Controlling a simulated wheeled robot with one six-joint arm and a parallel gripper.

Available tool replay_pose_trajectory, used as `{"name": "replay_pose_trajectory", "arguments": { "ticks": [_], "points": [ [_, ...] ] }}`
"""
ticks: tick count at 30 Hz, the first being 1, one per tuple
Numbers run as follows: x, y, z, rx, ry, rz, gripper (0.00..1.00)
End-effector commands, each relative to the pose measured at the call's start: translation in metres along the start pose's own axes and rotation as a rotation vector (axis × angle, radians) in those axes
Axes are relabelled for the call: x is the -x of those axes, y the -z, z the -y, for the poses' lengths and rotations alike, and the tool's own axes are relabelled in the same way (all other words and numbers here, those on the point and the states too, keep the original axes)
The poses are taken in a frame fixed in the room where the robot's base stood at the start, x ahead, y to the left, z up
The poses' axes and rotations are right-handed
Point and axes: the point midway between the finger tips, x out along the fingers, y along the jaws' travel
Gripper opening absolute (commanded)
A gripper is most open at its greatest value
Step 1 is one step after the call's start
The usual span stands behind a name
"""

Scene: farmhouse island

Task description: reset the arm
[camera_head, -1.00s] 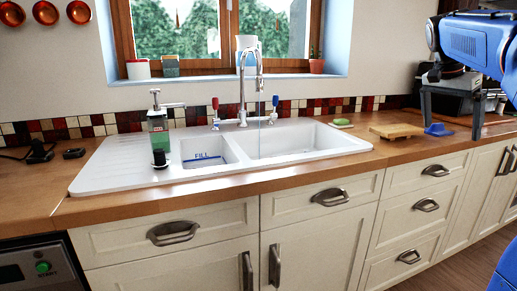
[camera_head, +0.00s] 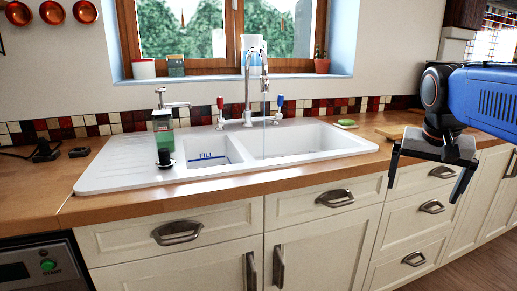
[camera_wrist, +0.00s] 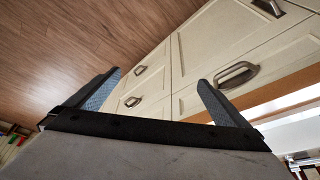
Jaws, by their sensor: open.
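My gripper (camera_head: 425,188) hangs at the right of the head view, in front of the drawers and the counter's front edge. Its two fingers point down and are spread wide apart with nothing between them. In the wrist view my gripper (camera_wrist: 158,88) also shows open and empty, with cream drawer fronts and the wooden floor beyond it. My blue arm reaches in from the right edge of the head view.
A white sink (camera_head: 300,141) with a running tap (camera_head: 248,85) is set in the wooden counter (camera_head: 225,187). A green soap dispenser (camera_head: 163,130) stands at its left. A green sponge (camera_head: 346,123) and a partly hidden wooden board (camera_head: 388,131) lie right of it.

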Motion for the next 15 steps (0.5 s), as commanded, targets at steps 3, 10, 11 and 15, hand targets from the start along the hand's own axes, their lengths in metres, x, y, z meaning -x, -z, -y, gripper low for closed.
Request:
{"name": "replay_pose_trajectory", "arguments": {
  "ticks": [3, 10, 11, 15],
  "points": [
    [-0.017, -0.053, 0.005, 0.117, 0.049, -0.005, 1.0],
    [-0.058, -0.149, 0.007, 0.334, 0.138, -0.02, 1.0],
    [-0.064, -0.161, 0.007, 0.36, 0.149, -0.023, 1.0],
    [-0.089, -0.206, 0.005, 0.462, 0.19, -0.035, 1.0]
  ]
}}
